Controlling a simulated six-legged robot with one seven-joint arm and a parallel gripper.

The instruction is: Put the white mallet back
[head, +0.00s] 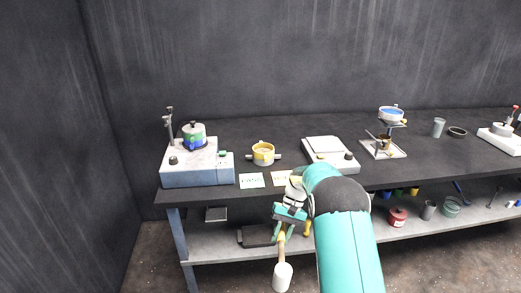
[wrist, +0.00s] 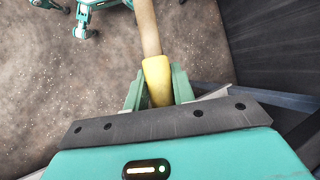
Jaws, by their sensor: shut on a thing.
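The white mallet (head: 283,277) hangs head down from my gripper (head: 284,229) in the head view, in front of the table's front edge. Its white head is at the bottom, and its wooden handle runs up to the jaws. In the wrist view my gripper (wrist: 159,90) is shut on the yellow grip end of the mallet handle (wrist: 150,30). The handle runs up out of that picture, so the head is not seen there.
A dark table (head: 240,133) carries a vibrating screen machine (head: 197,164) at left, a yellow-ringed pot (head: 263,154), a flat scale (head: 330,153) and a stand (head: 384,147). The lower shelf (head: 350,232) holds a dark tray (head: 257,236) and a red pot (head: 398,217).

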